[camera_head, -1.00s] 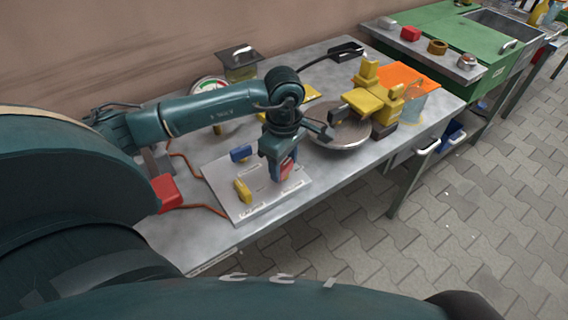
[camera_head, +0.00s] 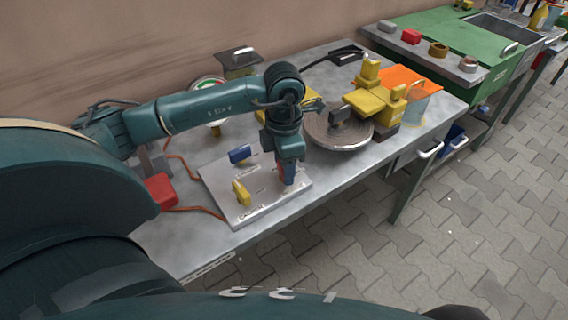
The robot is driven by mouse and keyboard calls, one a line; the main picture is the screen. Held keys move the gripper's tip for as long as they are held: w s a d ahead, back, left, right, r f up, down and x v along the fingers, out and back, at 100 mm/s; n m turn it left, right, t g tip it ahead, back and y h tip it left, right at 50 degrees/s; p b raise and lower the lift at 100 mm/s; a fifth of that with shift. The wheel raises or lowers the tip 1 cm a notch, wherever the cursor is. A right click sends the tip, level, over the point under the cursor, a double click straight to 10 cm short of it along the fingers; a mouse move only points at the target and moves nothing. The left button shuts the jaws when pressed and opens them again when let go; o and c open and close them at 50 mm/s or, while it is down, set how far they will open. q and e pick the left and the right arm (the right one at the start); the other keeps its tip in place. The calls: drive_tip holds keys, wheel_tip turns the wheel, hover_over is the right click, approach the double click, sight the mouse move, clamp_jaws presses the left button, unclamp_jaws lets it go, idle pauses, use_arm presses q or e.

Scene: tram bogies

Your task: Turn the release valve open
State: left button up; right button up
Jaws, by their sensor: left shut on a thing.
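A pale grey valve panel (camera_head: 252,212) lies on the metal bench. It carries a blue handle (camera_head: 240,154), a yellow handle (camera_head: 241,192) and a red handle (camera_head: 290,181); its printed labels are too small to read. My left gripper (camera_head: 289,179) comes down from above onto the panel's right side and is shut on the red handle. The fingers hide most of that handle, so its exact angle is hard to tell. The blue and yellow handles stand free to the left of the gripper. My right gripper is not in view.
A round turntable (camera_head: 322,138) with yellow blocks (camera_head: 366,102) stands right of the gripper. A dial gauge (camera_head: 207,86) is behind my left arm. A red block (camera_head: 161,190) with orange hoses lies left of the panel. The bench front (camera_head: 312,194) is clear.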

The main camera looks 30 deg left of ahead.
use_arm(q)
drive_tip(key=shift+n, duration=1.5)
drive_tip(key=o, duration=1)
wheel_tip(320, 180, up, 13)
drive_tip(key=shift+r, duration=0.1)
